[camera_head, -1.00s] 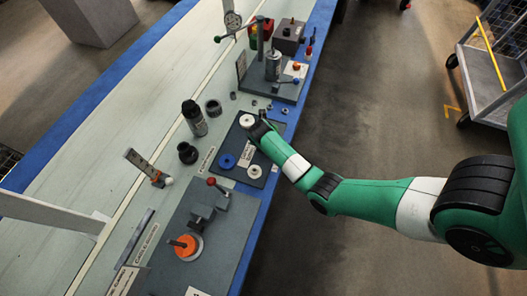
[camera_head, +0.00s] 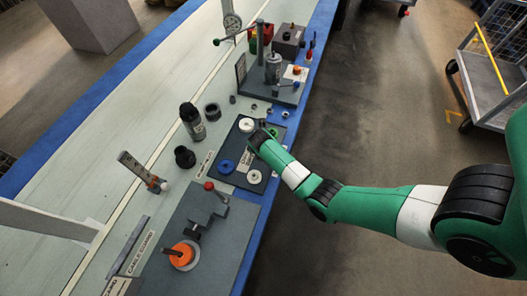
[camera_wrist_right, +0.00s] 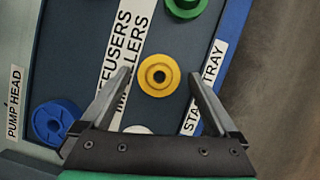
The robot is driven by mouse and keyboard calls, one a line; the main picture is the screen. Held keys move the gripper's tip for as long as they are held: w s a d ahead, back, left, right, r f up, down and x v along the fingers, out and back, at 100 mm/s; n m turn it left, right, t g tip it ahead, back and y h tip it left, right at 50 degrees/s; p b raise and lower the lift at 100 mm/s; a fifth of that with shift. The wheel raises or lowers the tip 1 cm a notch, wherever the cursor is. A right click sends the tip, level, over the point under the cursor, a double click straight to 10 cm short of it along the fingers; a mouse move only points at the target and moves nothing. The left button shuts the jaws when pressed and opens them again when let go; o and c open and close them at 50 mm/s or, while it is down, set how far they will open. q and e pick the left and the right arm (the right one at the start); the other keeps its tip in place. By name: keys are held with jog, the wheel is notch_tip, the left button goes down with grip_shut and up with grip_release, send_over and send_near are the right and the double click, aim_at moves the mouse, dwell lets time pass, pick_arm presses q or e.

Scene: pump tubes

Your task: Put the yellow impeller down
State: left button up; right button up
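The yellow impeller (camera_wrist_right: 159,75) shows in the right wrist view as a round disc with a dark centre hole. It appears to lie flat on the dark stage tray (camera_wrist_right: 70,55), between the label strips. My right gripper (camera_wrist_right: 159,73) is open around it, with a gap between the disc and each finger. In the head view my right gripper (camera_head: 260,133) is over the far right part of the tray (camera_head: 232,182), and the yellow impeller is hidden there. My left gripper is not in view.
A blue impeller (camera_wrist_right: 57,122) and a green one (camera_wrist_right: 185,5) are near my gripper. White discs (camera_head: 246,125) (camera_head: 254,177) also lie on the tray. A black bottle (camera_head: 192,121) and a dark cup-shaped part (camera_head: 184,156) stand left of it.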

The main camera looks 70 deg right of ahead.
jog(key=p+v, duration=0.7)
jog(key=v, duration=0.5)
jog(key=shift+r, duration=0.15)
